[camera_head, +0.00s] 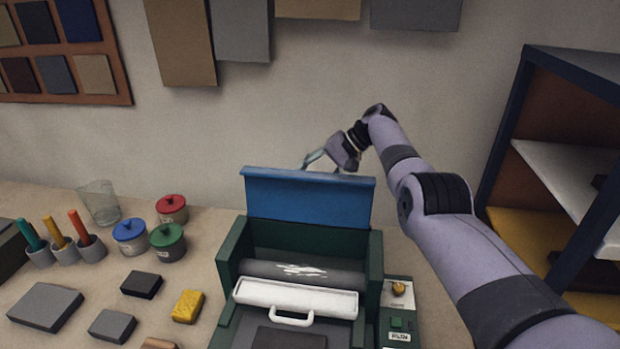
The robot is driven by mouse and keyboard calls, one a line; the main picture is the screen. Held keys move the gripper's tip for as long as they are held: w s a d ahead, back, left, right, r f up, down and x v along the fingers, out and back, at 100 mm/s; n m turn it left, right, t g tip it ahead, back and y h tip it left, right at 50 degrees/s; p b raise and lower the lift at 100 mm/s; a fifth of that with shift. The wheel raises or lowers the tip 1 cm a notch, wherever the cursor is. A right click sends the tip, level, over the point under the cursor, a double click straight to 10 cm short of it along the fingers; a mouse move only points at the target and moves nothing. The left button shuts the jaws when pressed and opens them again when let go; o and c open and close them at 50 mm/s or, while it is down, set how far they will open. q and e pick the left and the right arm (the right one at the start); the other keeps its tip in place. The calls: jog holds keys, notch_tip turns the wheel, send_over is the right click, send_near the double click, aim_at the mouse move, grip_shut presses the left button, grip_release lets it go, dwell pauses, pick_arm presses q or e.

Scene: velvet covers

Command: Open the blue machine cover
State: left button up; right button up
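The blue cover (308,197) stands raised, nearly upright, at the back of the green machine (375,262). The machine's inside shows, with a dark roller (275,272) and a white bar with a handle (297,299) in front. My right gripper (321,168) is behind the cover's top edge, towards the wall. Its fingers look spread apart, with the tips partly hidden by the cover. I cannot tell whether it touches the cover. My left gripper is not in view.
Left of the machine are lidded pots, including a blue one (130,237), a glass (100,203), marker cups (66,251) and several small blocks (187,306). A shelf unit (560,170) stands at the right. The wall (270,120) is close behind my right gripper.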

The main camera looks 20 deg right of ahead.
jog(key=v, duration=1.1)
jog(key=shift+d+r, duration=0.15)
jog(key=shift+d, duration=0.05)
jog(key=shift+s, duration=0.1)
